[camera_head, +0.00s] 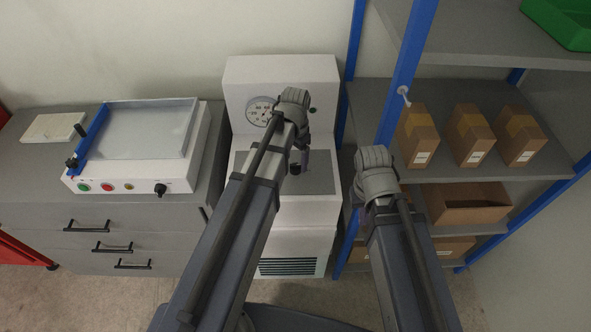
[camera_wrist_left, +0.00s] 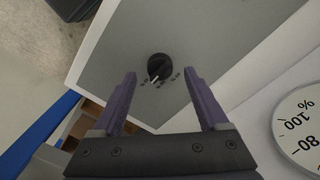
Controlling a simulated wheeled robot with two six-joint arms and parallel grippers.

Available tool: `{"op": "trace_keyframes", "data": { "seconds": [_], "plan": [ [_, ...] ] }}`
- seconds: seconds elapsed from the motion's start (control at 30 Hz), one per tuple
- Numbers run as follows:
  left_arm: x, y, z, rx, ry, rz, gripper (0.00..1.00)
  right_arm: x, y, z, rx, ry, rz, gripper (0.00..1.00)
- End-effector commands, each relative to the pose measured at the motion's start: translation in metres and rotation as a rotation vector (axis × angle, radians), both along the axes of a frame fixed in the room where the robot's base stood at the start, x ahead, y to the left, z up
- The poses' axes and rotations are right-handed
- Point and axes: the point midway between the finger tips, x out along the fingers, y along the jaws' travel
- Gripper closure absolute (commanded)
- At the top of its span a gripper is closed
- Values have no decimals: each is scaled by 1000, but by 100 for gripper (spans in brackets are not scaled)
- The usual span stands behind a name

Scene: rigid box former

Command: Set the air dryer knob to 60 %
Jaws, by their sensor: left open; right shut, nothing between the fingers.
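The air dryer (camera_head: 284,78) is a white cabinet with a grey sloping panel. Its black knob (camera_head: 295,169) shows partly beside my left gripper (camera_head: 301,160). In the left wrist view the knob (camera_wrist_left: 158,66) has a white pointer line toward the lower left of the picture, among small marks too small to read. The open purple fingers of my left gripper (camera_wrist_left: 161,80) lie on either side of the knob in that picture, apart from it. A round dial (camera_head: 261,111) with a percent scale also shows in the wrist view (camera_wrist_left: 300,122); its needle is unclear.
A grey drawer cabinet (camera_head: 110,220) with a white machine (camera_head: 135,180) stands left of the dryer. A blue-posted shelf (camera_head: 405,60) with brown boxes (camera_head: 469,137) stands close on the right, near my right arm.

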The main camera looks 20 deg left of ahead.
Motion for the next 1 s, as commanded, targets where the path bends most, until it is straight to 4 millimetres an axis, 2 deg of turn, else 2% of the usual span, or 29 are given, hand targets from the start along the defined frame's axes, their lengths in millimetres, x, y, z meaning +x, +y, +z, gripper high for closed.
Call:
{"op": "trace_keyframes", "data": {
  "seconds": [0.03,0.17,0.53,1.0],
  "plan": [
    [0,0,-14,0,0,0,23,0,0,-14,0,0,0,100],
    [0,0,-24,0,0,0,23,0,0,-24,0,0,0,100],
    [0,0,-25,0,0,0,24,0,0,-25,0,0,0,100],
    [0,0,-25,0,0,0,77,0,0,-25,0,0,0,100]
  ]
}}
